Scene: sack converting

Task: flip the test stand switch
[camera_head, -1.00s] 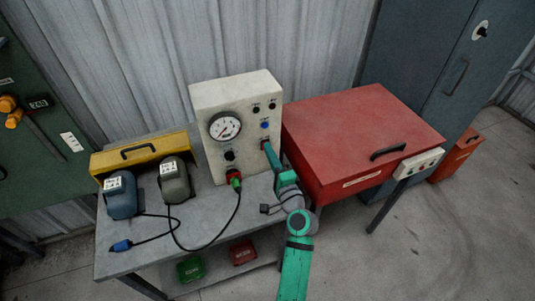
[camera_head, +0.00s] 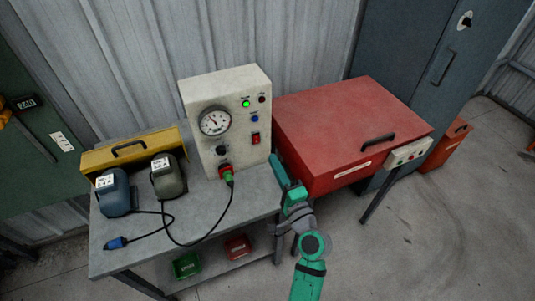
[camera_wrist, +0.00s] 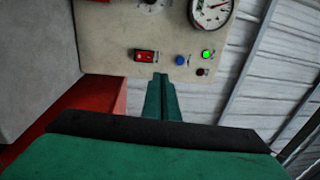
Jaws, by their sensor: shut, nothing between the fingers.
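The test stand (camera_head: 232,160) is a cream box standing upright on the grey bench. Its red switch (camera_head: 255,138) sits on the front panel, below a blue button (camera_head: 255,118). A green lamp (camera_head: 246,104) at the top is lit. The gauge (camera_head: 214,121) is at the upper left of the panel. In the wrist view the red switch (camera_wrist: 145,56) and lit green lamp (camera_wrist: 207,53) show beyond my fingers. My gripper (camera_wrist: 160,78) is shut and empty; in the head view it is right of the panel, apart from the switch (camera_head: 274,158).
A red cabinet (camera_head: 350,120) stands close on the right of my gripper. A green plug (camera_head: 228,177) with a black cable is in the panel's lower socket.

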